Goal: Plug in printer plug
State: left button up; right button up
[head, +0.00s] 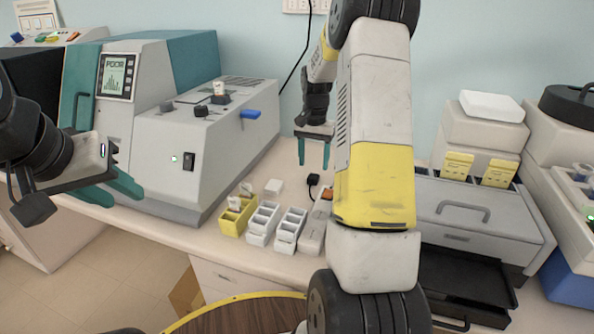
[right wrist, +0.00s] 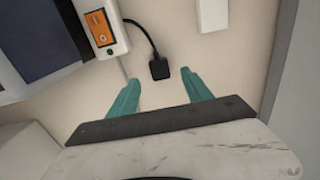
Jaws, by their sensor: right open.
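A small black plug (head: 313,180) lies on the bench top. It also shows in the right wrist view (right wrist: 158,68), where its black cord runs to the end of a white housing with an orange switch (right wrist: 100,28). My right gripper (head: 314,166) is open and empty, fingers pointing down, above and behind the plug in the head view. In the right wrist view its teal fingers (right wrist: 160,85) are spread, with the plug beyond them, apart from both. My left gripper (head: 128,198) appears open and empty in front of the grey machine at the left.
A wall outlet (head: 303,5) is at the top, with a black cable hanging beside it. Yellow (head: 232,225) and white (head: 260,238) slide racks stand near the bench front. A grey machine (head: 190,150) stands left, a grey unit with a handle (head: 470,228) right. My right arm hides the middle.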

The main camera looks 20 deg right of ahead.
aim_at(313, 176)
jog(key=shift+f, duration=0.1)
notch_tip(313, 176, down, 5)
jog(key=shift+d, duration=0.1)
dwell(0.4)
grip_shut()
